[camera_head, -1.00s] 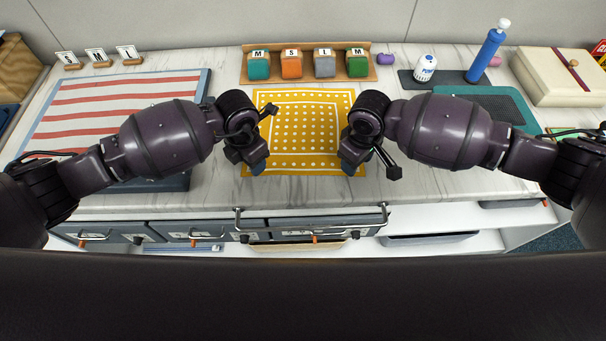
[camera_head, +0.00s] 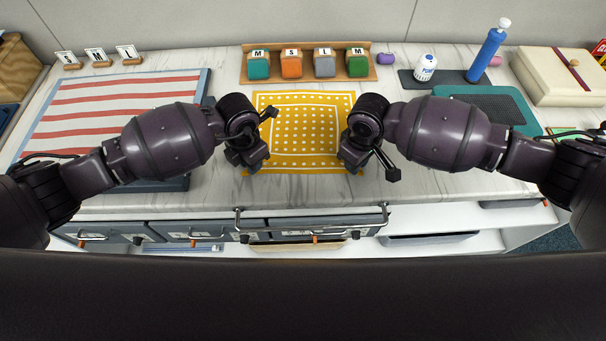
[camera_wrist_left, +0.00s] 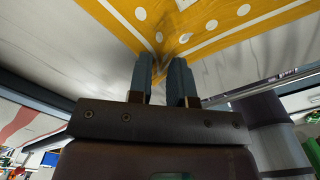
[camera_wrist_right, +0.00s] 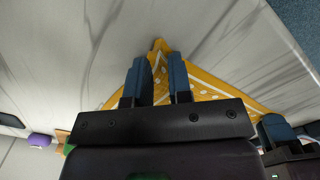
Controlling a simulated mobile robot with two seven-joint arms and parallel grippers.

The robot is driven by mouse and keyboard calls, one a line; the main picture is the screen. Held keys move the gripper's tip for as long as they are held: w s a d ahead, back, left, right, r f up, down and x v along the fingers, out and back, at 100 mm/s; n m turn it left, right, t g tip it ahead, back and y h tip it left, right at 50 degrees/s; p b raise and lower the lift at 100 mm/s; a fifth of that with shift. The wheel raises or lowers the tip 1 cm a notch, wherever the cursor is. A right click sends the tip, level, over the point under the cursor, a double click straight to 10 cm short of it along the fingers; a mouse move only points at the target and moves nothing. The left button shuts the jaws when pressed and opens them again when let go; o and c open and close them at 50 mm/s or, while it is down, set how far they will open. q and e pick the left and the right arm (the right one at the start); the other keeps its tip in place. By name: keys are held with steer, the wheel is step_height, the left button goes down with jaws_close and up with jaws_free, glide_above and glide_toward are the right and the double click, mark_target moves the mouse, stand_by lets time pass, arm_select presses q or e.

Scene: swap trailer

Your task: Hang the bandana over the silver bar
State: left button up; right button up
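The yellow bandana (camera_head: 304,103) with white dots and border lines is spread on the marble counter. My left gripper (camera_head: 253,162) is at its front left corner and my right gripper (camera_head: 351,162) at its front right corner. In the left wrist view the cloth (camera_wrist_left: 215,22) creases between the two fingers (camera_wrist_left: 162,78). In the right wrist view a yellow corner (camera_wrist_right: 159,46) pokes out between the fingers (camera_wrist_right: 160,72). Both grippers look shut on the cloth. The silver bar (camera_head: 312,231) runs across the counter's front, below and nearer than the bandana.
A striped cloth (camera_head: 90,95) lies left. Colored lettered blocks on a wooden stand (camera_head: 245,68) are behind. A white bottle (camera_head: 425,66), blue cylinder (camera_head: 486,54), teal mat (camera_head: 505,103) and cream box (camera_head: 555,85) are right. Drawers (camera_head: 190,231) are below the counter.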

arm_select(q)
jaws_close()
arm_select(e)
jaws_close()
arm_select(q)
steer(key=shift+r, duration=0.15)
arm_select(e)
steer(key=shift+r, duration=0.15)
